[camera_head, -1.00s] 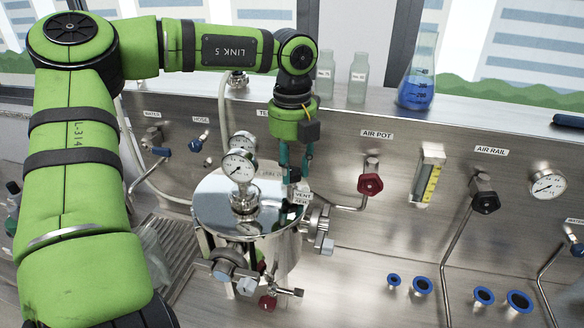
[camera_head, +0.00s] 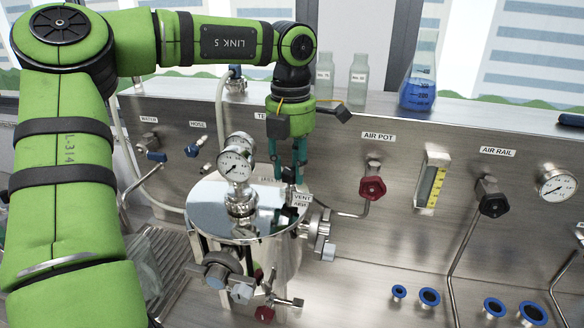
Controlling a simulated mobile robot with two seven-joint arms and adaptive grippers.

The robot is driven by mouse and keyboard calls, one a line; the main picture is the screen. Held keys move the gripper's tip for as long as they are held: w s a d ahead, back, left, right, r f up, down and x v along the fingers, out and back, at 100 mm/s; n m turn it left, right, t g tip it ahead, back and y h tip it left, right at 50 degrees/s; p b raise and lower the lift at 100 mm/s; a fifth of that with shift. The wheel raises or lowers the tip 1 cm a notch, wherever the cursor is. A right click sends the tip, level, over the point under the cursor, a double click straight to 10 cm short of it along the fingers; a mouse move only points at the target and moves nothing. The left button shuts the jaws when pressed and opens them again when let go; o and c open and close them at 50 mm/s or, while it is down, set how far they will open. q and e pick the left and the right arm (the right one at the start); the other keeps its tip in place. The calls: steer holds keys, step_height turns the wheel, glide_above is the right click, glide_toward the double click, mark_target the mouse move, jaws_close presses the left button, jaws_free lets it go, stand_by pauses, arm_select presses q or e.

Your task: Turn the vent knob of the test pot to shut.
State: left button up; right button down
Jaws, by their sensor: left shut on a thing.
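The test pot (camera_head: 208,207) is a shiny steel vessel with a flat lid, standing left of centre in the head view. A pressure gauge (camera_head: 236,163) rises from its lid. A small white tag reading VENT (camera_head: 302,199) sits at the lid's right rear edge. My left gripper (camera_head: 290,179) points down there from above, with its teal fingers shut on the small dark vent knob (camera_head: 290,175). The fingers hide most of the knob, so I cannot read its position. My right gripper is not in view.
A steel panel behind carries the red AIR POT valve (camera_head: 372,187), a black AIR RAIL valve (camera_head: 491,198), a flow meter (camera_head: 430,182) and a gauge (camera_head: 556,187). Side clamps (camera_head: 318,232) stick out from the pot. A blue-filled flask (camera_head: 418,86) and bottles stand on the ledge.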

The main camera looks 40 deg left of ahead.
arm_select(q)
steer(key=m, duration=0.5)
steer(key=shift+s+f+m, duration=0.2)
steer(key=shift+f+m, duration=0.1)
steer(key=m, duration=0.5)
steer(key=shift+a+p, duration=0.1)
steer(key=shift+p, duration=0.25)
steer(key=shift+w+r+m, duration=0.1)
steer(key=shift+m, duration=0.2)
steer(key=o, duration=1.1)
steer(key=shift+o, duration=0.2)
steer(key=shift+a+r, duration=0.1)
steer(key=shift+a, duration=0.1)
steer(key=shift+r, duration=0.2)
step_height(320, 180, up, 12)
steer(key=shift+f, duration=0.2)
